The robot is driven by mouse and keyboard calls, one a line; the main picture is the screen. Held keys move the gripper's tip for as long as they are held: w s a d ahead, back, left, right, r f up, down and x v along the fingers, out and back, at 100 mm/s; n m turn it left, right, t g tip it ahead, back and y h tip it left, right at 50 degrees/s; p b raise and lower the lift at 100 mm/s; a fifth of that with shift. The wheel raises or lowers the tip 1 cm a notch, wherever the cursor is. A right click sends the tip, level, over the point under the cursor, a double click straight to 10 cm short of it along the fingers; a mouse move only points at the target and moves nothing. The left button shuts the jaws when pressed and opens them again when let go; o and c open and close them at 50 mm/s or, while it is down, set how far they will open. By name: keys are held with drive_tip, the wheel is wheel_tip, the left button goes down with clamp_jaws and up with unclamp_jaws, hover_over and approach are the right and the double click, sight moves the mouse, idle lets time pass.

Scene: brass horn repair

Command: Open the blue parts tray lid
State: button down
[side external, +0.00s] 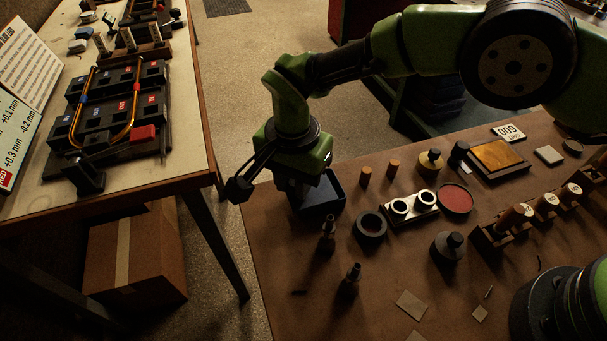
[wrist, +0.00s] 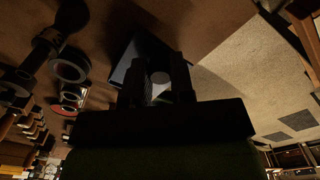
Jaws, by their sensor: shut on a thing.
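The blue parts tray (side external: 326,204) is a small dark blue box at the left edge of the brown bench, under my gripper. My gripper (side external: 303,192) points down at the tray and covers much of its left and back part. In the wrist view, the tray (wrist: 133,60) shows as a dark shape just beyond the fingers. My gripper (wrist: 158,90) is shut there, with a pale round piece (wrist: 160,79) between its fingers, seemingly part of the tray's lid. The picture is too dark to tell how far the lid stands open.
Two small orange-brown cylinders (side external: 379,171) stand right of the tray. A second table (side external: 190,172) with a horn fixture stands left, across a floor gap.

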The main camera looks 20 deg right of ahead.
drive_tip(key=shift+a, duration=0.7)
drive_tip(key=c, duration=1)
unclamp_jaws()
wheel_tip(320, 180, up, 10)
